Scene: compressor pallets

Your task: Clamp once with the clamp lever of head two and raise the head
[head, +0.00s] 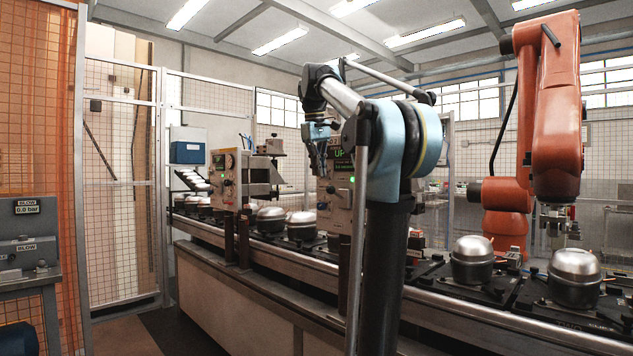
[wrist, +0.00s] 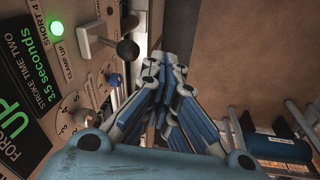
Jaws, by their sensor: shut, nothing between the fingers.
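The clamp lever (wrist: 127,49) has a black ball knob on a metal shaft and sticks out from the panel (wrist: 70,75) of head two. The label beside it reads "CLAMP UP". A green lamp (wrist: 57,29) is lit, and the display (wrist: 35,60) reads "UP", "STROKE TIME TWO" and "3.5 seconds". My gripper (wrist: 165,68) is shut and empty, its blue fingers close beside the lever, apparently apart from the knob. In the head view my gripper (head: 319,170) hangs in front of head two (head: 340,200), which my arm partly hides.
A smaller blue knob (wrist: 115,80) and a dial (wrist: 84,118) sit on the panel near my fingers. Another head (head: 225,180) stands to the left on the conveyor (head: 480,311). Silver compressors (head: 573,277) stand on pallets along it. An orange robot arm (head: 555,120) stands at the right.

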